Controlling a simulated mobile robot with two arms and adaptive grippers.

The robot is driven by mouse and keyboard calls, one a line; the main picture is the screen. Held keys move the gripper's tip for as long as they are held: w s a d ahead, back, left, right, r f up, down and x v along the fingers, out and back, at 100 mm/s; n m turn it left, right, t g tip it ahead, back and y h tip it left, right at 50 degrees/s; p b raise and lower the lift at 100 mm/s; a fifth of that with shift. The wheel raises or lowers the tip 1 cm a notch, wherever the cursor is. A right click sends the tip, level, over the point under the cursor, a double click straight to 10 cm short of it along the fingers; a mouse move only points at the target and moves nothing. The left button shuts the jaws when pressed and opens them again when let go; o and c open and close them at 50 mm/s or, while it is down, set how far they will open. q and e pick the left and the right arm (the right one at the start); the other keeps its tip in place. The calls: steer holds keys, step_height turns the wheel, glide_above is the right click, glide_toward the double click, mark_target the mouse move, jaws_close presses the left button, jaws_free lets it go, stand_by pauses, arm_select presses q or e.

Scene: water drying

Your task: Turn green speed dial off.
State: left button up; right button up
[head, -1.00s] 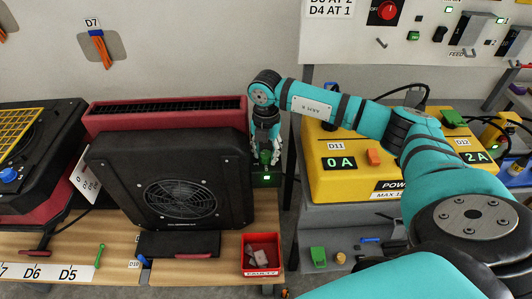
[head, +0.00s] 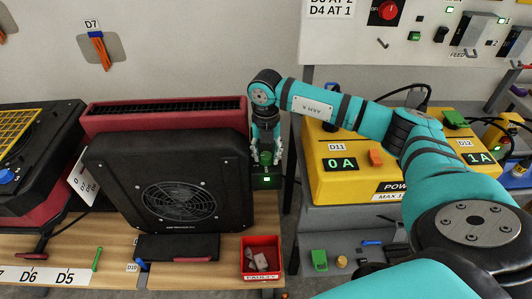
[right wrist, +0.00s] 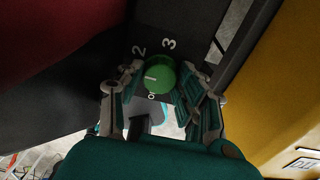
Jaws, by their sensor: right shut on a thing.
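The green speed dial (right wrist: 160,78) sits on the right side of the black fan unit (head: 172,190). In the right wrist view the digits 2 and 3 show above it and a 0 below it. Its white mark points left, between the 2 and the 0. My right gripper (head: 266,152) is shut on the dial, with its fingers (right wrist: 160,85) on either side. In the head view the dial (head: 266,157) is partly covered by the fingers. My left gripper is not in view.
A red housing (head: 110,121) stands behind the fan. The yellow power unit (head: 325,180) to the right reads 0 A and 1 A. A red bin (head: 246,270) with small pieces sits at the bench's front edge. A narrow gap separates the bench and power unit.

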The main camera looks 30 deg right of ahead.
steer(key=o, duration=0.9)
steer(key=shift+r, duration=0.1)
steer(key=shift+c, duration=0.2)
steer(key=shift+m, duration=0.3)
